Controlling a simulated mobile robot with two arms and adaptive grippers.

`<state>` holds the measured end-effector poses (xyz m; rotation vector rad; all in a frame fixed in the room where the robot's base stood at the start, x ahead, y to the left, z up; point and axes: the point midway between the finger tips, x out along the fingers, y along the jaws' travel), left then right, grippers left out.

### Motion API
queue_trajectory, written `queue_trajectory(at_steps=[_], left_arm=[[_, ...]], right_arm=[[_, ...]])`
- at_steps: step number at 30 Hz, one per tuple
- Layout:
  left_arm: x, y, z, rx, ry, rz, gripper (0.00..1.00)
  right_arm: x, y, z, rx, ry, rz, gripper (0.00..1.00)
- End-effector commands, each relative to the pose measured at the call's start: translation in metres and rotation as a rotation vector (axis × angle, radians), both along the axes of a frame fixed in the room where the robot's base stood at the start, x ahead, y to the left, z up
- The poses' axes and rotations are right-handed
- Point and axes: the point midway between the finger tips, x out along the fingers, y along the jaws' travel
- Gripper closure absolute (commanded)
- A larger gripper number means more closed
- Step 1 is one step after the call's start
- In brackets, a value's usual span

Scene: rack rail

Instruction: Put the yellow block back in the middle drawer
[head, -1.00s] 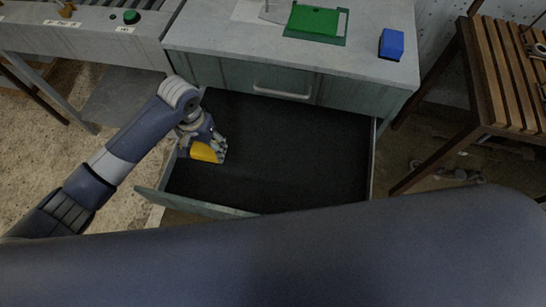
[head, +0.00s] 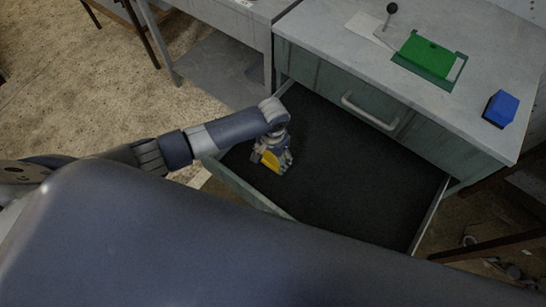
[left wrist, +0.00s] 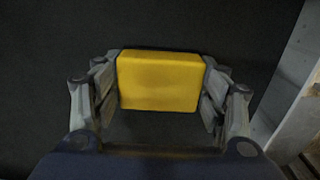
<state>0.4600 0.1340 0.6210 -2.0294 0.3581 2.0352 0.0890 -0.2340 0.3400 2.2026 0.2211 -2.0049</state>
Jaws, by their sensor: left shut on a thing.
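The yellow block (head: 271,160) is between the fingers of my left gripper (head: 272,163). In the left wrist view the yellow block (left wrist: 160,80) fills the space between both fingers, and the left gripper (left wrist: 160,88) is shut on it. The open drawer (head: 345,180) has a dark floor and a greenish front wall. The block and gripper are over the drawer's left part, inside its outline. I cannot tell whether the block touches the drawer floor. My right gripper is not in view.
A closed drawer with a metal handle (head: 370,112) sits above the open one. The grey worktop (head: 400,90) carries a blue block (head: 501,108) and a green tray (head: 430,58). The rest of the open drawer is empty. My own large arm link fills the lower foreground.

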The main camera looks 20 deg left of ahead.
Motion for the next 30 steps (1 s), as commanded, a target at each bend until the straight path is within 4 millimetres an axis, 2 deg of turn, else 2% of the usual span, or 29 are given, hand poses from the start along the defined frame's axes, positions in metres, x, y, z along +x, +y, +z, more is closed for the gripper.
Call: queue_trajectory(at_steps=[11,12,15,26,30], left_arm=[[0.000,0.000,-0.004,0.000,-0.001,0.000,0.56],[0.000,0.000,-0.005,0.000,0.000,0.001,0.31],[0.000,0.000,-0.004,0.000,-0.001,0.000,0.14],[0.001,0.000,-0.003,0.000,-0.001,0.000,0.14],[0.001,0.000,0.009,-0.001,-0.003,0.000,0.14]], right_arm=[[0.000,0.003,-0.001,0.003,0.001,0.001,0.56],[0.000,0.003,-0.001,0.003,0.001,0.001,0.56],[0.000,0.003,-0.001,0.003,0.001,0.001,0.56],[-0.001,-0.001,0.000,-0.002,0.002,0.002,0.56],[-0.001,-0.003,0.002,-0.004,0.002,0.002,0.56]])
